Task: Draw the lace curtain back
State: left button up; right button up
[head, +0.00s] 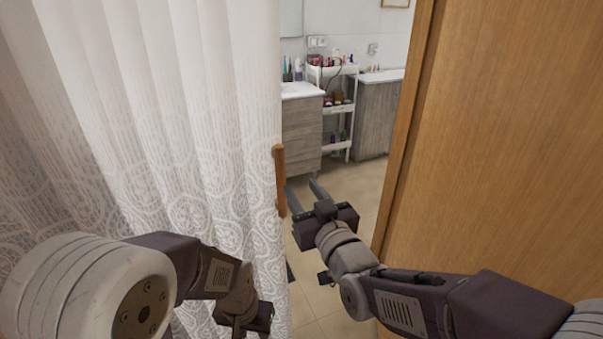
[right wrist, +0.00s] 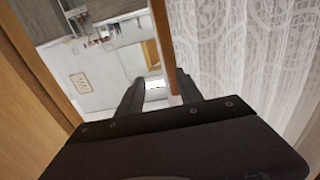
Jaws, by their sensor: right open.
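The white lace curtain (head: 215,130) hangs across the left half of the head view and also shows at the right of the right wrist view (right wrist: 245,60). An upright wooden handle (head: 280,175) is at its right edge; it also shows in the right wrist view (right wrist: 163,40). My right gripper (head: 302,187) is open, its fingers right beside the handle. In the right wrist view, the handle appears close to the right finger; I cannot tell whether it lies between the fingers. My left gripper (head: 248,317) is low in front of the curtain, its fingers not clear.
A wooden door or panel (head: 500,140) stands close on the right, with my right arm in front of it. Through the gap are a tiled floor (head: 340,205), a white cart (head: 335,110) with cosmetics and grey wood cabinets (head: 302,130).

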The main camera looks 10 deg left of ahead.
aim_at(281, 176)
jog(key=w+a, duration=0.1)
jog(key=w+a+p, duration=0.1)
jog(key=a, duration=0.1)
jog(key=shift+w+a+r, duration=0.1)
jog(key=shift+w+a, duration=0.05)
jog(key=shift+a, duration=0.05)
jog(key=x, duration=0.2)
jog(key=p+x, duration=0.1)
jog(key=x, duration=0.1)
jog(key=shift+a, duration=0.45)
jog(key=shift+w+a, duration=0.15)
jog(key=shift+w, duration=0.15)
pick_arm(q)
jog(key=shift+s+a+r, duration=0.1)
jog(key=shift+a+r, duration=0.05)
jog(key=shift+r, duration=0.4)
jog(key=shift+s+a+r, duration=0.1)
jog(key=shift+r, duration=0.45)
pick_arm(e)
jog(key=shift+w, duration=0.1)
grip_shut()
